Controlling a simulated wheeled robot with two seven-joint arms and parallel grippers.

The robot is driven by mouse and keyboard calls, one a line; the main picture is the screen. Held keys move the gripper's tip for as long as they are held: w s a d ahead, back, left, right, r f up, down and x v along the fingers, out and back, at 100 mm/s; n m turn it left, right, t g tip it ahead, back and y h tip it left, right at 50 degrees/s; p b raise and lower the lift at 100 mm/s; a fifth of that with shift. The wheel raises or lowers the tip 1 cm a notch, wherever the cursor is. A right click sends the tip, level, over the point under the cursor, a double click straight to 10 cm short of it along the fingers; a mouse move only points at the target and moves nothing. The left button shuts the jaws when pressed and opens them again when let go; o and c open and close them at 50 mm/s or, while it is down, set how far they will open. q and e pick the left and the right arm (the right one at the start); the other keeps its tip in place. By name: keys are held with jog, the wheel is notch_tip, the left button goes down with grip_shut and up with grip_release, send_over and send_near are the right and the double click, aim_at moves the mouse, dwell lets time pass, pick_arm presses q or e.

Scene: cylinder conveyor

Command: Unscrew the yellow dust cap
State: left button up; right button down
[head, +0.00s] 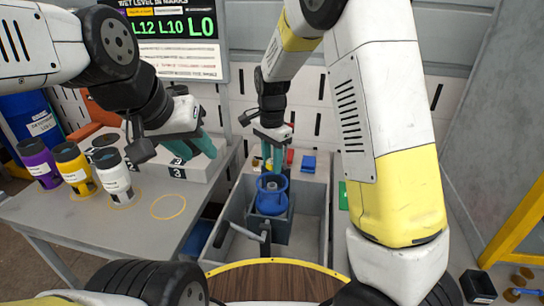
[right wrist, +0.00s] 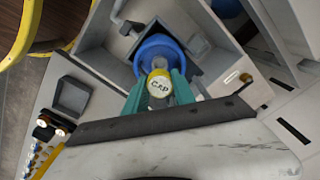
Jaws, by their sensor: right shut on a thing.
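The yellow dust cap (right wrist: 159,83), with a white top lettered "CAP", sits between the teal fingers of my right gripper (right wrist: 158,92) in the right wrist view. The fingers are shut on its sides. Just beyond it is a blue round fitting (right wrist: 156,48), which also shows in the head view (head: 272,192) below my right gripper (head: 272,158). I cannot tell whether the cap is still seated on the fitting. My left gripper (head: 194,148) hangs over the left table with teal fingers; their gap is unclear.
The blue fitting stands in a grey sink-like station (head: 231,215) with a lever (head: 264,240). Purple (head: 38,163), yellow (head: 75,168) and white (head: 113,176) cylinders stand on the left table (head: 150,230). A sign hangs behind. A round wooden top (head: 270,282) is in front.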

jog(key=shift+r, duration=1.75)
